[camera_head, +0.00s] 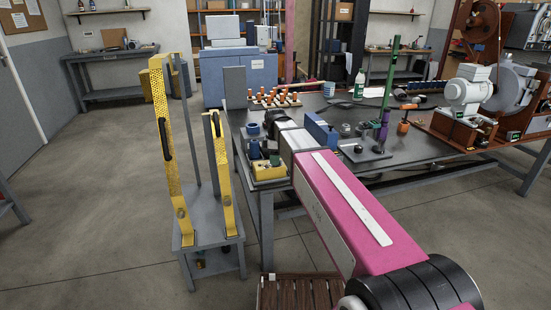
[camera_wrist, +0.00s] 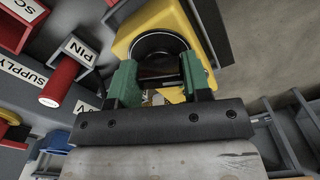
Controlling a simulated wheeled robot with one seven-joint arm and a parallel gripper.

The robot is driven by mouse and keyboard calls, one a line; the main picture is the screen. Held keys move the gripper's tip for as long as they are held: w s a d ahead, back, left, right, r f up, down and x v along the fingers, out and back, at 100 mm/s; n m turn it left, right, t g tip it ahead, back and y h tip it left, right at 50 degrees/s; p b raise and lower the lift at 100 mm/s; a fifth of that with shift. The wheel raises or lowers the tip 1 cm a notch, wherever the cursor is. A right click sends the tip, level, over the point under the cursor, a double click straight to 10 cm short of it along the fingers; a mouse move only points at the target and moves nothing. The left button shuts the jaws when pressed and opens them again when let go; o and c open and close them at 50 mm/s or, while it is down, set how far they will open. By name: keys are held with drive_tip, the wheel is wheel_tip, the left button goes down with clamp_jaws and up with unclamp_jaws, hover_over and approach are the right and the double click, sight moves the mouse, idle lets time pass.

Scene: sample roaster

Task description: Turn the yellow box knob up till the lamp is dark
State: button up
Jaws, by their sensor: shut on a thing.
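The yellow box (camera_wrist: 134,32) lies at the top middle of the wrist view, with a round black knob (camera_wrist: 158,52) on its face. My gripper (camera_wrist: 160,82) has green fingertips on both sides of the knob and is shut on it. In the head view the yellow box (camera_head: 266,173) sits near the table's front left corner, beyond the end of my pink arm. My gripper's green fingertip (camera_head: 275,160) shows at the box there, and the knob is hidden. I cannot make out the lamp or whether it is lit in either view.
Red posts (camera_wrist: 58,82) and labelled plates (camera_wrist: 84,50) lie left of the yellow box in the wrist view. A grey stand with yellow uprights (camera_head: 162,140) is left of the table (camera_head: 425,148). A white motor (camera_head: 468,92) stands right; open floor lies left.

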drive_tip(key=m, duration=0.4)
drive_tip(key=shift+m, duration=2.2)
drive_tip(key=o, duration=0.9)
drive_tip(key=shift+r, duration=0.1)
wheel_tip(320, 180, up, 11)
drive_tip(key=shift+f, duration=0.2)
drive_tip(key=shift+f, duration=0.1)
